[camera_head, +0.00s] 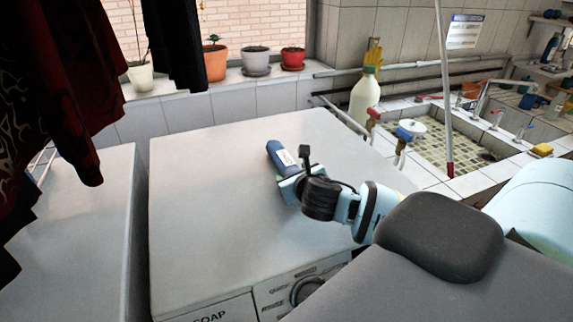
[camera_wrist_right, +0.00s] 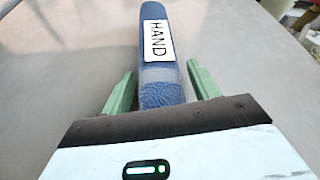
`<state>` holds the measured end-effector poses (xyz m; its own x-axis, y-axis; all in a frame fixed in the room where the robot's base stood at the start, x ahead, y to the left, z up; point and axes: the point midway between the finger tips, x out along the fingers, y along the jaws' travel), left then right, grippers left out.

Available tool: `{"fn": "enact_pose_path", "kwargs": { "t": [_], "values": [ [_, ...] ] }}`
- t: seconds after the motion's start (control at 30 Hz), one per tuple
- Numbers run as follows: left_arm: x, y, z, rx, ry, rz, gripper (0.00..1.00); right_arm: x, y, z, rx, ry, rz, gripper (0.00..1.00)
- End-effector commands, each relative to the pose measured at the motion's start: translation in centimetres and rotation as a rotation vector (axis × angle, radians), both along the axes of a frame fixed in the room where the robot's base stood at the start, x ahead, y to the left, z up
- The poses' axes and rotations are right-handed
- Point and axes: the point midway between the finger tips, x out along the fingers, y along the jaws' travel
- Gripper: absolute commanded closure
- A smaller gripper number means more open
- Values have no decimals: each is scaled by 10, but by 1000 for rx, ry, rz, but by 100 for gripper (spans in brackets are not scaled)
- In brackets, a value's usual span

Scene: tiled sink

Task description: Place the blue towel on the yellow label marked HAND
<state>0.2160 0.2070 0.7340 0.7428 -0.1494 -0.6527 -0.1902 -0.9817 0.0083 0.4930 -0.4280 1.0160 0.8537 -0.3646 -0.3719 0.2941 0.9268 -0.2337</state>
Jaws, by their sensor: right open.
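The blue towel (camera_head: 273,150) is a rolled bundle lying on the white top of the washing machine (camera_head: 210,215). A white label (camera_wrist_right: 158,40) reading HAND is on the towel, which runs away from my right gripper in the right wrist view (camera_wrist_right: 155,12). My right gripper (camera_head: 287,178) is open at the towel's near end. I see no yellow label marked HAND. My left gripper is not in view.
A second white surface (camera_head: 80,230) stands at left under hanging dark clothes (camera_head: 60,90). Potted plants (camera_head: 214,60) line the windowsill. A cream bottle (camera_head: 364,97) and a tiled sink (camera_head: 440,150) with taps are at right. The washer top's left part is clear.

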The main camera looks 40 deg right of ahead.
Motion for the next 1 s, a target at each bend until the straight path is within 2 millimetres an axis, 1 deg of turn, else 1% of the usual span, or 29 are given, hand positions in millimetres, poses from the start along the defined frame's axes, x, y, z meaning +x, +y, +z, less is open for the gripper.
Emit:
{"fn": "enact_pose_path", "kwargs": {
  "t": [0.2, 0.47, 0.8, 1.0],
  "values": [
    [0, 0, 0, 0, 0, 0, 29, 0, 0, -1, 0, 0, 0, 40],
    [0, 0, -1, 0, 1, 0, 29, 0, 0, -1, 0, 1, 0, 74],
    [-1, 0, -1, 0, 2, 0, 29, 1, -1, 1, 0, -1, 0, 75],
    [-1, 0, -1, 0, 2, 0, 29, 3, -9, 10, -2, -2, -3, 75]
  ]
}}
